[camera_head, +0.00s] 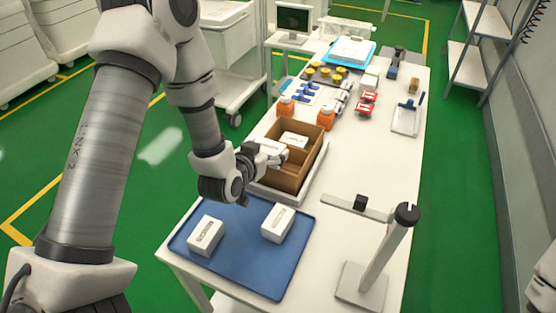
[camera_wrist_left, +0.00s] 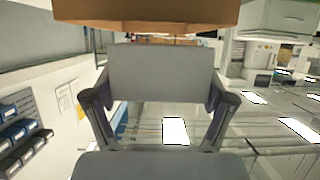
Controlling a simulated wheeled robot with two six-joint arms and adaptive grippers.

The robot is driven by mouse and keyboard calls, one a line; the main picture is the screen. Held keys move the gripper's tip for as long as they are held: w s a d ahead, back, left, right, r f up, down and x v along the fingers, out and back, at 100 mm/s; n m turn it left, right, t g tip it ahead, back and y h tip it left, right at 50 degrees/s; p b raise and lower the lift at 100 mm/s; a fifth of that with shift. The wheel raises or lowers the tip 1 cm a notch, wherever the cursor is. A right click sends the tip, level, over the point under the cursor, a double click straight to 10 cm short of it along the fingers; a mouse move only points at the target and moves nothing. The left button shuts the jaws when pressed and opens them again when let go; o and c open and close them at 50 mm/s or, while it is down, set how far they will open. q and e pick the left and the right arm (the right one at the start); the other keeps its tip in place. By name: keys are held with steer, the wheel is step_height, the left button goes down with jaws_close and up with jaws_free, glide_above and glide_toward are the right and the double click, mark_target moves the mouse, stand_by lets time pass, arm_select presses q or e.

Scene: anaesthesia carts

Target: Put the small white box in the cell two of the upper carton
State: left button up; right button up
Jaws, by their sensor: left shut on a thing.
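The brown carton (camera_head: 298,180) stands on the table, open at the top, with inner walls dividing it into cells. A small white box (camera_head: 294,140) lies in its far cell. My left gripper (camera_head: 277,157) is over the carton's left side, shut on a pale box; in the head view the fingers largely hide that box. In the left wrist view the held box (camera_wrist_left: 160,73) shows as a plain grey-white face between the two fingers (camera_wrist_left: 162,103), with a brown carton edge (camera_wrist_left: 150,12) above it. My right gripper is out of view.
Two white boxes (camera_head: 206,235) (camera_head: 277,223) lie on the blue tray (camera_head: 245,258) in front. A stand (camera_head: 385,250) with a black knob is at right. Orange bottles (camera_head: 326,118), red packs (camera_head: 367,103) and other supplies fill the table behind the carton.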

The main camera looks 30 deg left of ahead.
mark_target(275, 146)
arm_select(q)
steer(key=w, duration=0.2)
steer(key=w+d, duration=0.1)
steer(key=shift+w+d+p, duration=0.15)
steer(key=shift+w+p, duration=0.2)
step_height(275, 146, down, 4)
steer(key=shift+r, duration=0.1)
steer(key=shift+s+f, duration=0.15)
steer(key=shift+f, duration=0.05)
steer(key=shift+f+b, duration=0.35)
steer(key=shift+f, duration=0.1)
steer(key=o, duration=1.1)
steer(key=shift+r, duration=0.1)
steer(key=shift+c, duration=0.2)
